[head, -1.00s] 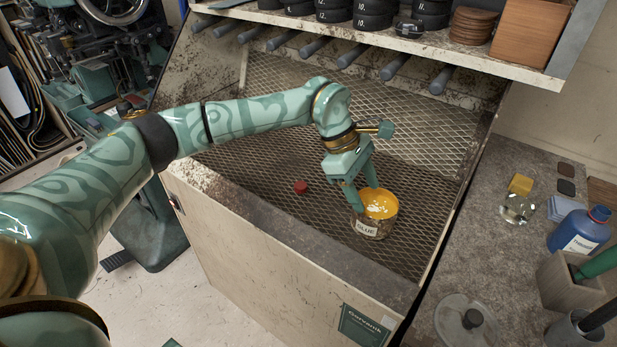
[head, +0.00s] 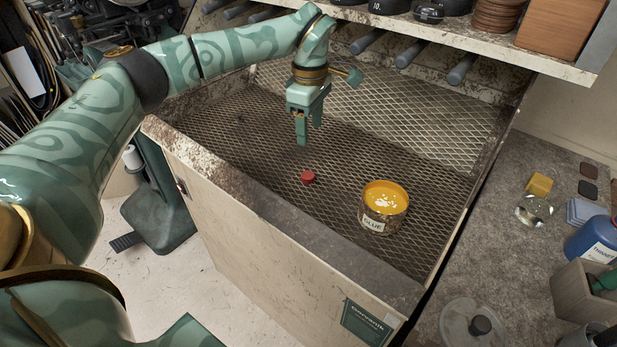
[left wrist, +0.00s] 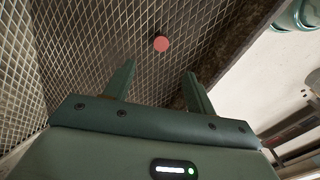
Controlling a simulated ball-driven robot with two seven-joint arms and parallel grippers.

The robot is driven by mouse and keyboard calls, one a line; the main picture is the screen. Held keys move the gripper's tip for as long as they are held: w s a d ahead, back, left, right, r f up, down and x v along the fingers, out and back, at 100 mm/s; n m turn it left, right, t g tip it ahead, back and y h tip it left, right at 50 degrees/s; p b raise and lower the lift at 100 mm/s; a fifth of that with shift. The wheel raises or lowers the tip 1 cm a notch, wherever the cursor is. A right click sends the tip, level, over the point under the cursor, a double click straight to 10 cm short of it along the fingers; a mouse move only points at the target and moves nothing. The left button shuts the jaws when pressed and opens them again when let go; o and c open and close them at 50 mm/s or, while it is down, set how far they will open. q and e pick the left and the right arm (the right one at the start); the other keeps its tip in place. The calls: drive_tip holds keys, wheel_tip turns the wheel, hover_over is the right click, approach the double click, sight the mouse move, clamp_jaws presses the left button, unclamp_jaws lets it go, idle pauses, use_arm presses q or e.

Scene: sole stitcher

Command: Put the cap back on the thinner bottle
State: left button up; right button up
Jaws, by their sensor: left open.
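A small red cap (head: 308,177) lies on the mesh floor of the booth, and it also shows in the left wrist view (left wrist: 161,43). The blue thinner bottle (head: 592,240) stands on the grey worktop at the right edge of the head view; its right side and part of its top are cut off. My left gripper (head: 307,138) points down above the mesh, a little beyond the cap and apart from it. In the left wrist view its two fingers (left wrist: 160,78) are spread with nothing between them. My right gripper is not in view.
An open glue jar (head: 383,222) stands on the mesh right of the cap. The booth's front ledge (head: 290,225) and a shelf with rollers (head: 463,68) bound the space. A wooden holder (head: 575,292), a glass jar (head: 534,210) and a round lid (head: 472,325) occupy the worktop.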

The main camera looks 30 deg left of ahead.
use_arm(q)
drive_tip(key=b, duration=0.2)
hover_over(307, 175)
drive_tip(key=f, duration=0.8)
drive_tip(key=shift+w+d, duration=0.2)
drive_tip(key=shift+w, duration=0.1)
drive_tip(key=f+b, duration=0.1)
drive_tip(key=f, duration=0.4)
drive_tip(key=shift+s+a+f+b, duration=0.2)
drive_tip(key=shift+b, duration=0.2)
drive_tip(key=c, duration=1.1)
